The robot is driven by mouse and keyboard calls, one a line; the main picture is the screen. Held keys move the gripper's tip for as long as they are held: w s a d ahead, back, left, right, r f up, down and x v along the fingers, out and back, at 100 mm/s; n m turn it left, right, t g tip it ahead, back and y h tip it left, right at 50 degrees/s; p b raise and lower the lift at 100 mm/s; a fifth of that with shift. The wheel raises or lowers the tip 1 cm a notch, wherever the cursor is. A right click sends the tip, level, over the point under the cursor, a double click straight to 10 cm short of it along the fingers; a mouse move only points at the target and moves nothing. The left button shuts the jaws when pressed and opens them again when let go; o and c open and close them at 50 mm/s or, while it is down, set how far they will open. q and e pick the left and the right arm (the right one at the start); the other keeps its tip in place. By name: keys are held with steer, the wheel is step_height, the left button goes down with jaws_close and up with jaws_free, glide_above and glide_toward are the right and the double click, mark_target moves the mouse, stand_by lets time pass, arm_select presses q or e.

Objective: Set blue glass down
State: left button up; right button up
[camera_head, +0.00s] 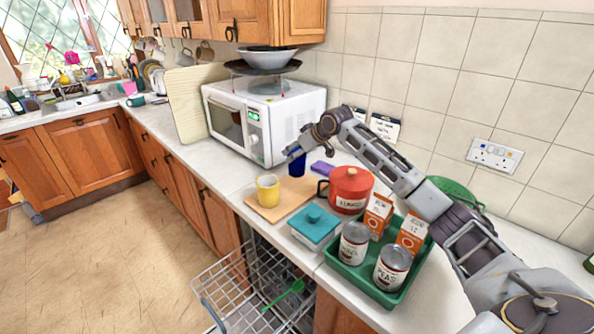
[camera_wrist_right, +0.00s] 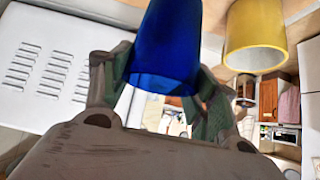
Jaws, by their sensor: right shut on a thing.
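The blue glass (camera_head: 297,166) is upright in the head view, at the back edge of the wooden board, in front of the microwave. My right gripper (camera_head: 291,152) reaches it from above and is shut on it. In the right wrist view the blue glass (camera_wrist_right: 166,45) sits between the two fingers of the right gripper (camera_wrist_right: 160,85). I cannot tell whether its base touches the surface below. A yellow cup (camera_head: 267,190) stands on the wooden board (camera_head: 291,203) just in front of it, and shows in the right wrist view (camera_wrist_right: 256,38). My left gripper is not in view.
A red pot (camera_head: 348,189) and a purple item (camera_head: 322,167) are right of the glass. The white microwave (camera_head: 265,118) is behind it. A teal box (camera_head: 315,227) and a green tray (camera_head: 365,277) with cans and cartons are nearer. An open dishwasher rack (camera_head: 245,285) is below the counter edge.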

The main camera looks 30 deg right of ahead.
mark_target(297, 166)
step_height(297, 166, down, 2)
steer(key=shift+f, duration=0.35)
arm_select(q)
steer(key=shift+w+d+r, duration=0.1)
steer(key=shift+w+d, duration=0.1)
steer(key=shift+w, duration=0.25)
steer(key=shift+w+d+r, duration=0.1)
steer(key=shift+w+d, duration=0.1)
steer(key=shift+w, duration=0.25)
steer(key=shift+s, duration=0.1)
arm_select(e)
steer(key=shift+f, duration=1.8)
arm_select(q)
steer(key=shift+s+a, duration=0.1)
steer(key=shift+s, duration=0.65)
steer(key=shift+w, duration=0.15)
